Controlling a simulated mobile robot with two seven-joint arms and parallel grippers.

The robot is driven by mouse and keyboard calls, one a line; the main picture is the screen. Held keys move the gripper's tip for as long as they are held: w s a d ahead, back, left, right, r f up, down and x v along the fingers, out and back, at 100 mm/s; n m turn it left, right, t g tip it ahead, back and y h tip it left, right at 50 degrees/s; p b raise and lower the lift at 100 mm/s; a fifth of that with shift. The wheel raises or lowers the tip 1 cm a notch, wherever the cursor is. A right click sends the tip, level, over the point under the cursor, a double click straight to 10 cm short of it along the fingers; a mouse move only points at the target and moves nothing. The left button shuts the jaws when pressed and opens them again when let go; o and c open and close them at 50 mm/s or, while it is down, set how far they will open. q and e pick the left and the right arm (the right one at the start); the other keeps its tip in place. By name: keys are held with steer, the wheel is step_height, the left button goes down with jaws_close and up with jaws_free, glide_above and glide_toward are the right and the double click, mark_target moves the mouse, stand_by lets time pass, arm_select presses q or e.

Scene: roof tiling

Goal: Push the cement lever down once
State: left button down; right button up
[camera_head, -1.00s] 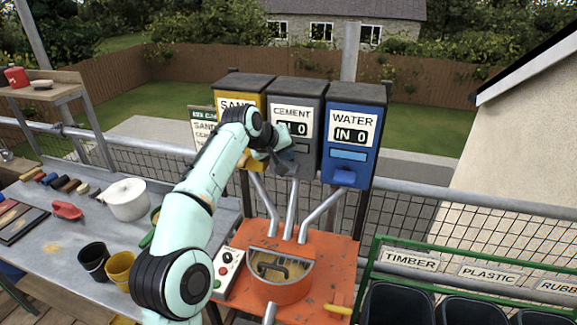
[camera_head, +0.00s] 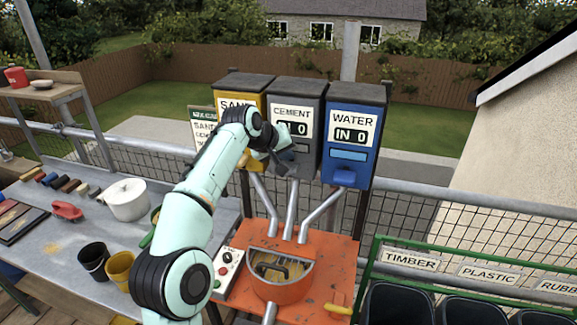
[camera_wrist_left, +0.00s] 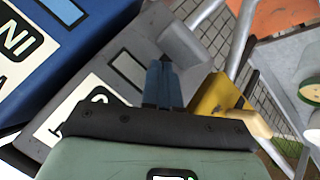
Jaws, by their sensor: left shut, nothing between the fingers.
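The grey cement dispenser (camera_head: 309,97) stands between the yellow sand and blue water dispensers, with a label reading CEMENT and a partly covered counter. My left gripper (camera_head: 287,172) is at the lower front of the cement dispenser, fingers shut with nothing between them. In the left wrist view the blue-grey fingertips (camera_wrist_left: 162,62) lie close together against the grey cement housing (camera_wrist_left: 125,75). The grey cement lever (camera_wrist_left: 188,50) shows beside the fingertips; whether they touch it I cannot tell. In the head view my arm and hand hide most of the lever. My right gripper is not in view.
The sand dispenser (camera_head: 241,88) with its yellow lever (camera_wrist_left: 218,94) is on one side, the water dispenser (camera_head: 352,120) on the other. Metal chutes lead down to an orange mixer (camera_head: 281,290). A workbench with pots is at the left; green-framed bins are at the lower right.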

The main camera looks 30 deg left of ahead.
arm_select(q)
steer(key=shift+f, duration=0.15)
steer(key=shift+f, duration=0.3)
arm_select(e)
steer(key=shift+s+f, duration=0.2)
arm_select(q)
steer(key=shift+f+b, duration=0.8)
steer(key=shift+f, duration=1)
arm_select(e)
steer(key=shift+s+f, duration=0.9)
arm_select(q)
steer(key=shift+r, duration=0.15)
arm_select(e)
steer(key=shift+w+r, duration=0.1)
arm_select(q)
steer(key=shift+w+r+p, duration=0.1)
steer(key=shift+r+p, duration=1.15)
steer(key=shift+r, duration=0.8)
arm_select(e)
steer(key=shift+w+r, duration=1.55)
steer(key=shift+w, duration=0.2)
